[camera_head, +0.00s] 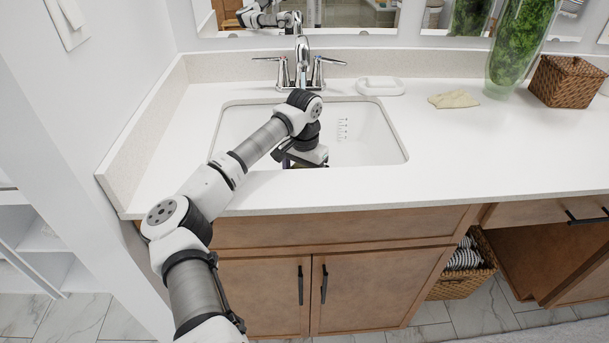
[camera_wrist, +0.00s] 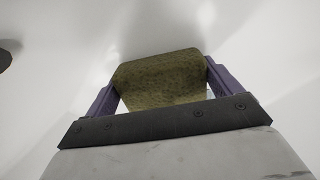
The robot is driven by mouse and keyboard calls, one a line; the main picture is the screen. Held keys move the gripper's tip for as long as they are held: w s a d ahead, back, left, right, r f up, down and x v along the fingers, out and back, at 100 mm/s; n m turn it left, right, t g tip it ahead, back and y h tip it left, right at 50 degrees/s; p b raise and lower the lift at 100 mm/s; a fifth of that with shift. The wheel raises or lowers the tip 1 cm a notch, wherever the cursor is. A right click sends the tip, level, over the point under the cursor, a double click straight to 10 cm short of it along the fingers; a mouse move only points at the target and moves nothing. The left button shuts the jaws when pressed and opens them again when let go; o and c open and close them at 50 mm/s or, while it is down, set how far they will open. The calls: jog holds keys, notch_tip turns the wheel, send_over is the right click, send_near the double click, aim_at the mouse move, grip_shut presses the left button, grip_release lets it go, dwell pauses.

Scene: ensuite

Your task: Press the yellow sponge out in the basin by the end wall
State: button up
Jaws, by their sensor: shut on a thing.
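In the wrist view my gripper (camera_wrist: 162,82) is shut on the yellow sponge (camera_wrist: 160,75), with one purple finger on each side of it. The sponge looks dull yellow-olive and bulges beyond the fingers. White basin surface lies around it; whether the sponge touches the basin floor I cannot tell. In the head view my arm reaches down into the white basin (camera_head: 365,145) by the end wall. My gripper (camera_head: 300,162) is mostly hidden there behind my wrist and the basin's front rim. The sponge is hidden in the head view.
The faucet (camera_head: 301,65) with two handles stands behind the basin. A white soap dish (camera_head: 380,86), a folded beige cloth (camera_head: 453,99), a tall green-filled vase (camera_head: 522,45) and a wicker basket (camera_head: 568,81) stand on the counter (camera_head: 480,150). A low splash edge (camera_head: 150,125) borders the left side.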

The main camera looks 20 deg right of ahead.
jog(key=shift+s+f+b, duration=0.1)
jog(key=shift+f+b, duration=0.5)
jog(key=shift+f, duration=0.25)
dwell(1.5)
notch_tip(320, 180, up, 20)
jog(key=p, duration=1.1)
jog(key=shift+r+p, duration=0.15)
jog(key=shift+p, duration=0.25)
